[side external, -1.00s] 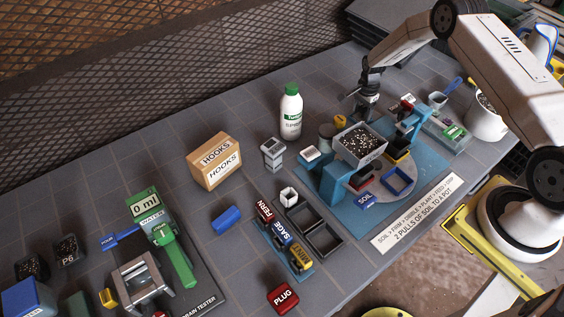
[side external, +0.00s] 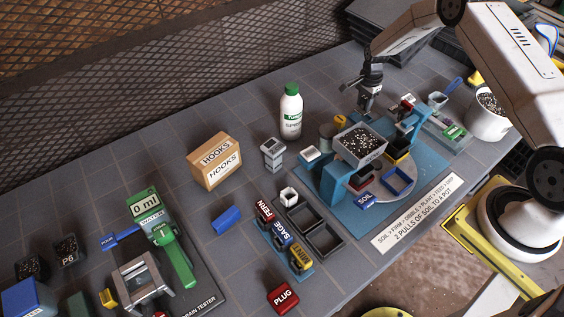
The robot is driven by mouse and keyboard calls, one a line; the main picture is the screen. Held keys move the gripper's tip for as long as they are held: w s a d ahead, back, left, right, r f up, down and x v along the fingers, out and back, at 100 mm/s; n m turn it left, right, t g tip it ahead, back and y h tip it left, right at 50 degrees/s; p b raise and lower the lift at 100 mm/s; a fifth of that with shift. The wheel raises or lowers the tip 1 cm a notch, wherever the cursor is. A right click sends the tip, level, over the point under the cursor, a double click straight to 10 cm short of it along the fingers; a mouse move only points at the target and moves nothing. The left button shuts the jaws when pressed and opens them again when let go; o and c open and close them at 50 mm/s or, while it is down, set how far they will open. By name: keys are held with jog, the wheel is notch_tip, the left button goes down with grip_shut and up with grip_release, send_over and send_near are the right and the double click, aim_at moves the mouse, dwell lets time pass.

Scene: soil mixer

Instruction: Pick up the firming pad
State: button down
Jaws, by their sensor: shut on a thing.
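My gripper (side external: 369,92) is at the upper right, raised above the blue station behind the soil hopper (side external: 361,143). It is shut on a small dark grey piece (side external: 365,104), which I take to be the firming pad. The piece hangs below the fingers and seems clear of the station, but it is small and its outline is hard to make out. The hopper of dark speckled soil stands in front and to the left of it.
A white bottle with a green cap (side external: 291,112) stands to the left. A round turntable (side external: 388,186) carries small pots beneath the hopper. A blue stand (side external: 408,118) rises close to the right of my gripper. The tiles around the cardboard box (side external: 215,161) are mostly free.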

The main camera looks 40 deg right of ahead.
aim_at(365, 97)
jog(key=shift+r, duration=3.25)
jog(key=shift+a, duration=0.1)
